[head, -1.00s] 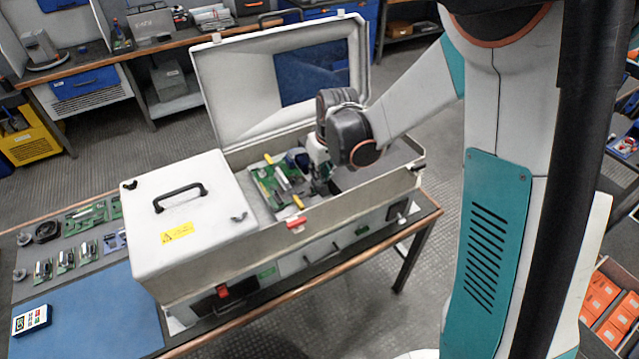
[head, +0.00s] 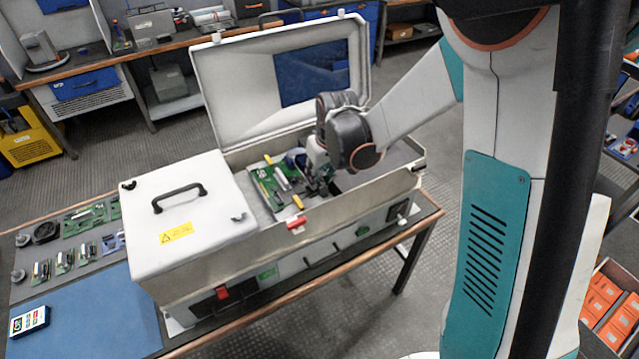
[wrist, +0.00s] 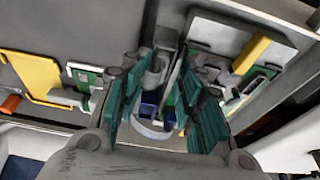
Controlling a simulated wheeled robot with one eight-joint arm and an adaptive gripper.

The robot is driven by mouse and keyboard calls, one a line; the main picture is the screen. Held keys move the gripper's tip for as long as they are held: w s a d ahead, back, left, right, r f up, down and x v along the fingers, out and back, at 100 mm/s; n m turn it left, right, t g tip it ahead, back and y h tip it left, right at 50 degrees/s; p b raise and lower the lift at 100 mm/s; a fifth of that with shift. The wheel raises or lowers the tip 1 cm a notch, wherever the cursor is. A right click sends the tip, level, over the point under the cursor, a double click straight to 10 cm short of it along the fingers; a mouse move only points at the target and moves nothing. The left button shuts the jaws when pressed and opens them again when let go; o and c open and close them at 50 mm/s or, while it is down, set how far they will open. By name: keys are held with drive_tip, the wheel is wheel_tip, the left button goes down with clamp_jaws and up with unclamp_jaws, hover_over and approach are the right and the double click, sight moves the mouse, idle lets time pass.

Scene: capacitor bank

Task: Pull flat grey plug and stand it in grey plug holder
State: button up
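My gripper (head: 322,182) reaches down into the open white case (head: 357,194), beside a green circuit board (head: 267,188). In the wrist view my gripper (wrist: 160,95) has its two teal-padded fingers apart, with a clear gap between them. A grey upright part (wrist: 157,72) and a thin flat grey piece (wrist: 178,75) show in or just beyond that gap. I cannot tell which of these is the flat grey plug, or whether a finger touches either. The grey plug holder cannot be made out for certain in either view.
The raised lid (head: 240,90) stands behind my arm. A closed white cover (head: 187,222) with a black handle fills the case's left part. Yellow parts (wrist: 36,75) and a yellow bar (wrist: 251,54) flank my fingers. A blue mat (head: 85,325) lies on the bench.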

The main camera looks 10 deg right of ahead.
drive_tip(key=v, duration=1.2)
drive_tip(key=s+d+m+t+b, duration=0.1)
drive_tip(key=s+t+b, duration=0.1)
drive_tip(key=s, duration=0.8)
drive_tip(key=s+d+m+t+b, duration=0.2)
drive_tip(key=s+b, duration=0.2)
drive_tip(key=s, duration=0.6)
drive_tip(key=shift+s+d+f+h, duration=0.2)
drive_tip(key=shift+s+d+h, duration=0.15)
drive_tip(key=shift+h, duration=0.05)
